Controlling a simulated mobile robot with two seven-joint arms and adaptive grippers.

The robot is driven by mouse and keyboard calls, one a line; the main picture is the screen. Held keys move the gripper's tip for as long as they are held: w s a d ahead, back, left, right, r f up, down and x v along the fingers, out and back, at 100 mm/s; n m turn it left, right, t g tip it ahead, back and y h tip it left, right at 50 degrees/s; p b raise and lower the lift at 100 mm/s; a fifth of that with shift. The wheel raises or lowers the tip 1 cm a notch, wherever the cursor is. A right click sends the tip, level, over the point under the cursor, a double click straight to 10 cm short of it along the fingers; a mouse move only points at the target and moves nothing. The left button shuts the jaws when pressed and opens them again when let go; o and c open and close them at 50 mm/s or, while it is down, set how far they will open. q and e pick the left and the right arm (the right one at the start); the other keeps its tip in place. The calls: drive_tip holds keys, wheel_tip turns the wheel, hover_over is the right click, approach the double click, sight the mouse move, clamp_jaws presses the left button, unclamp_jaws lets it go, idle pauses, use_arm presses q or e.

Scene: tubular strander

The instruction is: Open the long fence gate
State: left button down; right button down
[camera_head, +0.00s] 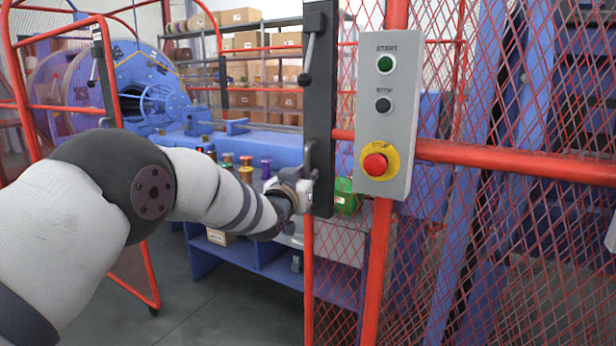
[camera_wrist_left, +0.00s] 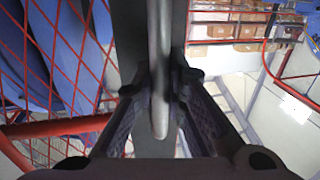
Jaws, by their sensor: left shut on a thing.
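A red-framed fence with red mesh (camera_head: 540,230) fills the right side of the head view. Its near vertical edge carries a dark upright plate (camera_head: 319,110) with a lever handle (camera_head: 309,55) high on it. My left gripper (camera_head: 303,185) is at the lower part of this plate, partly hidden by my wrist. In the left wrist view, my left gripper (camera_wrist_left: 161,98) is shut on a grey bar-like handle (camera_wrist_left: 160,60), with a finger on each side and the dark plate behind. My right gripper is out of view.
A control box (camera_head: 388,115) with start and stop buttons is on the fence right of the plate. Another red-framed panel (camera_head: 20,95) stands at the left, with open floor (camera_head: 215,300) between. Behind are a blue bench (camera_head: 260,145) with spools, and shelves of boxes (camera_head: 240,40).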

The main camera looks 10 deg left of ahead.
use_arm(q)
drive_tip(key=shift+d+f, duration=0.1)
drive_tip(key=shift+f, duration=0.15)
drive_tip(key=c, duration=1.7)
unclamp_jaws()
drive_tip(key=shift+o, duration=0.5)
drive_tip(key=shift+r, duration=0.1)
drive_tip(key=s+a, duration=0.2)
drive_tip(key=s, duration=1)
